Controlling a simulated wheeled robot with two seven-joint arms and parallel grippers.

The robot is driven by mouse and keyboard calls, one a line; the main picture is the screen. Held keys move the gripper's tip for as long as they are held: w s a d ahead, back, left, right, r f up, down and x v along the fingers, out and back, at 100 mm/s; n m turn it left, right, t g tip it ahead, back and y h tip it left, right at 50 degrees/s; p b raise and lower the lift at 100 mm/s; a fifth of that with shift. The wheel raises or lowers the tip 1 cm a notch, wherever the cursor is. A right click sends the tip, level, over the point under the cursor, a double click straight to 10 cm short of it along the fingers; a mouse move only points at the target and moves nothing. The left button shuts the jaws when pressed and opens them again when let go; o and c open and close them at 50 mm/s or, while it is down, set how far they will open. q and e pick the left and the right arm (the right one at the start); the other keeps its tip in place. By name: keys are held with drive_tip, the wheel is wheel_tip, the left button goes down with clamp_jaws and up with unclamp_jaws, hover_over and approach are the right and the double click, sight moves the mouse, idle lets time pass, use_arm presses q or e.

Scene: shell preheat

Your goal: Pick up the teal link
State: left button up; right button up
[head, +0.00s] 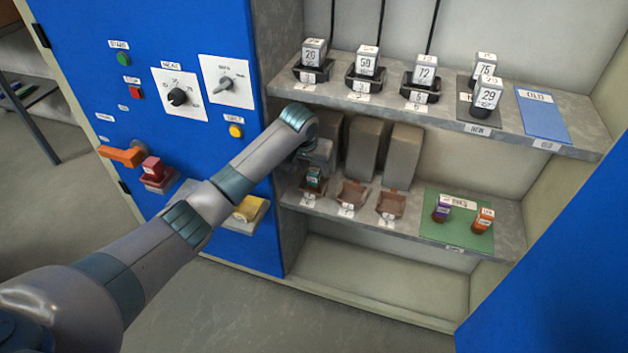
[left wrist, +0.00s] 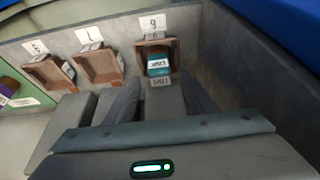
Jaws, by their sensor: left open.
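The teal link (head: 314,178) is a small block with a white label, seated in the leftmost brown socket (head: 312,191) on the lower shelf. In the left wrist view the teal link (left wrist: 158,66) stands in its socket just beyond the fingers. My left gripper (head: 317,158) is over that socket in the head view, partly hidden by its own wrist. My right gripper is not in view.
Two empty brown sockets (head: 351,194) (head: 391,204) stand to the right, with grey blocks (head: 364,150) behind. A green mat (head: 457,233) holds a purple link (head: 441,209) and an orange link (head: 483,220). The upper shelf (head: 440,112) overhangs the lower one.

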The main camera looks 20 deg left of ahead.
sight(314, 171)
use_arm(q)
drive_tip(key=shift+x, duration=1.5)
clamp_jaws()
